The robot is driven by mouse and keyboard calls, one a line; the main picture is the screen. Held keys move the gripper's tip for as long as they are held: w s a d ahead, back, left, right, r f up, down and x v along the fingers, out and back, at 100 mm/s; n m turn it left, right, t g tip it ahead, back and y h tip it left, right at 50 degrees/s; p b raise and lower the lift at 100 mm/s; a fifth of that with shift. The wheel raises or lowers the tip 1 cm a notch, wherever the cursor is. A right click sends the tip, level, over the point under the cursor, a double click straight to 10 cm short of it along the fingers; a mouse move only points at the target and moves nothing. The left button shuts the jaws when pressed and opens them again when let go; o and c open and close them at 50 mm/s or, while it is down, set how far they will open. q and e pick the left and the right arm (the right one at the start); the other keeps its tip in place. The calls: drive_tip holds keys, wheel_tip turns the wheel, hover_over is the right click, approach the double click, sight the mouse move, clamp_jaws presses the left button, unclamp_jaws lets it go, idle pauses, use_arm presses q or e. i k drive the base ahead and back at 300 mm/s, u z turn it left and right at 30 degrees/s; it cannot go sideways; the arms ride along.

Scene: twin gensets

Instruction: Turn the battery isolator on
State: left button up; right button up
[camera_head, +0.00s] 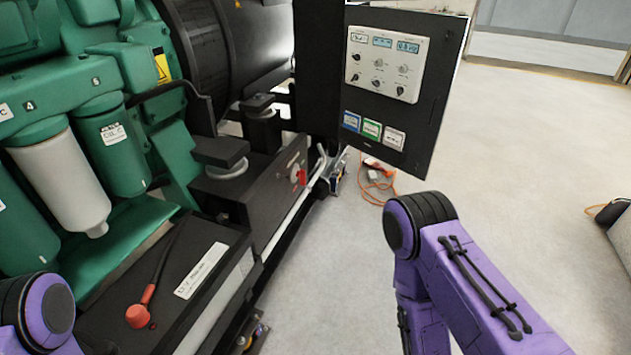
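A small red rotary handle (299,176), which looks like the battery isolator, sits on the black side of the genset's base frame near the middle of the view. It is small, and I cannot tell its on or off position. A black battery box (150,290) with a white label stands in front of it at the lower left. A red terminal cap (138,316) with a black cable is on its top. Only purple parts of my two arms show, at the lower left corner and lower right. Both grippers are out of view.
The green engine (120,205) with its filters fills the left. A dark control panel (390,110) with displays, knobs and labelled buttons stands beyond the red handle. Orange cable (382,182) lies on the floor under it. The pale floor (530,130) on the right is mostly clear.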

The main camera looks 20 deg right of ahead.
sight(301, 174)
drive_tip(key=u, duration=0.75)
drive_tip(key=k, duration=0.15)
drive_tip(key=z, duration=2.3)
drive_tip(key=i, duration=0.85)
drive_tip(key=z, duration=0.6)
drive_tip(key=i, duration=1)
drive_tip(key=u, duration=0.6)
drive_tip(key=i, duration=0.85)
drive_tip(key=u, duration=1.2)
drive_tip(key=i, duration=0.4)
drive_tip(key=u, duration=0.4)
